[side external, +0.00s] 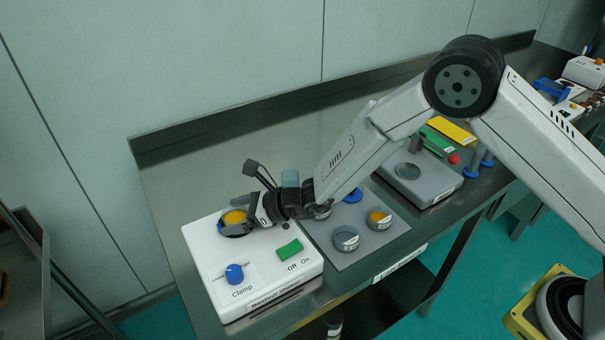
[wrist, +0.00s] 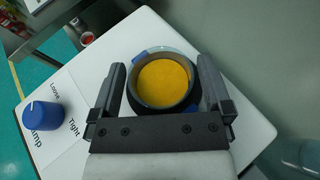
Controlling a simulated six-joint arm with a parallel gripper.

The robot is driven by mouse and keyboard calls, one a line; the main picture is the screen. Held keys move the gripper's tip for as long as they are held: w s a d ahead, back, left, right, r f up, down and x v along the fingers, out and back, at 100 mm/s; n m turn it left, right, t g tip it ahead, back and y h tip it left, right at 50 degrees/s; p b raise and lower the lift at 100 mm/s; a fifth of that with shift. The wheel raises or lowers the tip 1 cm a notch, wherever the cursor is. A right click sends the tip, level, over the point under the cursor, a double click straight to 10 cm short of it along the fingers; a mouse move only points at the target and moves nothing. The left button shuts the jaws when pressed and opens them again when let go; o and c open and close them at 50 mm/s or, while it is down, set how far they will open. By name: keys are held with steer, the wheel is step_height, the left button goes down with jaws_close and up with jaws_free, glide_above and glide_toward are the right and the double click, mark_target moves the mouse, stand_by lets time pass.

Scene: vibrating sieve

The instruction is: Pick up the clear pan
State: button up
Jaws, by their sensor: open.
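My gripper (side external: 238,217) is open over the white shaker (side external: 262,266). In the wrist view its two fingers (wrist: 162,75) stand on either side of a round dark-rimmed vessel (wrist: 139,99) holding yellow-orange material, with blue parts at its rim. The fingers appear apart from its wall. A pan with orange contents (side external: 379,219) and a grey-looking pan (side external: 346,239) stand on the grey mat. I cannot tell for certain which of these is the clear pan.
The shaker carries a blue clamp knob (side external: 235,273), also in the wrist view (wrist: 43,116), and a green switch (side external: 289,249). A blue round piece (side external: 353,195) lies on the mat (side external: 372,248). The balance (side external: 431,186) stands beyond. The wall is close behind the bench.

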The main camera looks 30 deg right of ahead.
mark_target(237, 221)
steer(key=shift+c, duration=0.2)
stand_by(0.3)
steer(key=c, duration=1.1)
steer(key=shift+o, duration=0.2)
steer(key=shift+r, duration=0.1)
steer(key=shift+r, duration=1.55)
steer(key=s+d+r, duration=0.6)
steer(key=s+r, duration=0.3)
steer(key=s, duration=0.3)
steer(key=shift+s+d+r, duration=0.15)
steer(key=shift+s+r, duration=0.1)
steer(key=shift+r, duration=0.1)
